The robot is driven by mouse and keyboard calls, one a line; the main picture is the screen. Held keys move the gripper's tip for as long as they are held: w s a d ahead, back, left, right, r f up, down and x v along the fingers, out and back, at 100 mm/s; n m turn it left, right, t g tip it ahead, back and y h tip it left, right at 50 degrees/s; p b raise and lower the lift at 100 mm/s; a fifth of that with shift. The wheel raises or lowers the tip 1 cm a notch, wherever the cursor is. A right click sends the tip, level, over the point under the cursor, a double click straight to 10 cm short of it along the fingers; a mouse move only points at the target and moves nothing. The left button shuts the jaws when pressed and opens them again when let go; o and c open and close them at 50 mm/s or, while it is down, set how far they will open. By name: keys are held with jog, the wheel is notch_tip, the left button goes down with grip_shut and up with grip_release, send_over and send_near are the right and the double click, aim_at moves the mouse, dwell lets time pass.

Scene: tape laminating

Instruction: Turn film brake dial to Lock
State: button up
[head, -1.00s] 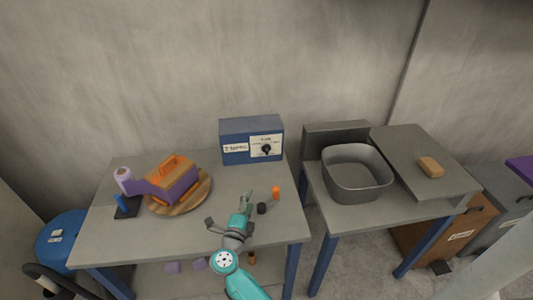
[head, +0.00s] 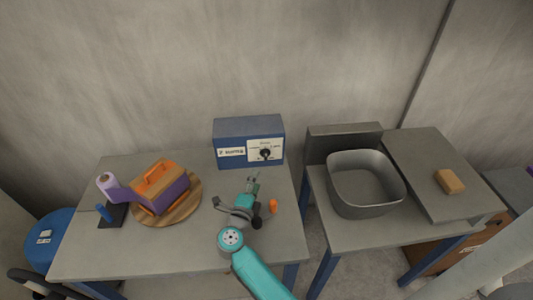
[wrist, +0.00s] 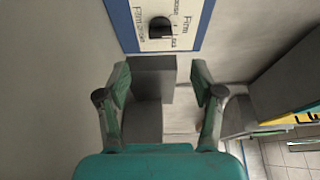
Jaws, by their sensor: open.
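The film brake dial (head: 265,153) is a small black knob on a white label plate on the front of the blue box (head: 230,158), at the back of the left table. In the wrist view the dial (wrist: 160,27) sits at the top centre, with "Film" lettering around it; its exact setting is too small to tell. My gripper (head: 252,182) is in front of the box, just below the dial. In the wrist view my gripper (wrist: 160,78) has its two fingers spread wide, with the dial beyond the fingertips and not between them.
An orange-and-purple film holder (head: 162,187) sits on a round wooden board (head: 192,205) at left. A small orange item (head: 273,206) lies right of my arm. A grey basin (head: 365,183) and a tan block (head: 449,181) are on the right table.

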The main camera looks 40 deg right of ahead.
aim_at(265, 157)
jog(key=x, duration=1)
jog(key=shift+w+d+r, duration=0.1)
jog(key=shift+w+d, duration=0.1)
jog(key=shift+d, duration=0.15)
jog(key=c, duration=1.1)
